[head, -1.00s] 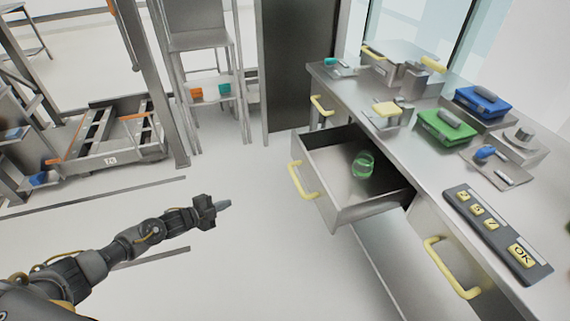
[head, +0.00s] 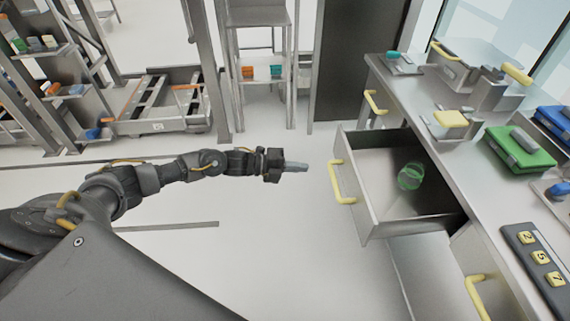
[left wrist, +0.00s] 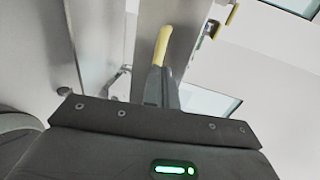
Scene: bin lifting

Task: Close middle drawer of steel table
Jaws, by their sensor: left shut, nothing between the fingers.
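The steel table (head: 465,178) stands on the right in the head view. Its middle drawer (head: 366,207) is pulled out, with a yellow handle (head: 343,182) on its front. A green transparent cup (head: 411,176) stands in the drawer. My left gripper (head: 305,167) is shut and empty. It points at the drawer front from the left, a short gap from the handle. In the left wrist view the gripper's fingers (left wrist: 161,88) show in front of a yellow handle (left wrist: 163,45). My right gripper is not in view.
Other yellow handles sit on the far drawer (head: 375,102) and near drawer (head: 477,297). The tabletop carries a green case (head: 520,148), a blue case (head: 556,122) and a keypad (head: 538,262). A shelf rack (head: 258,70) stands behind. The floor left of the drawer is clear.

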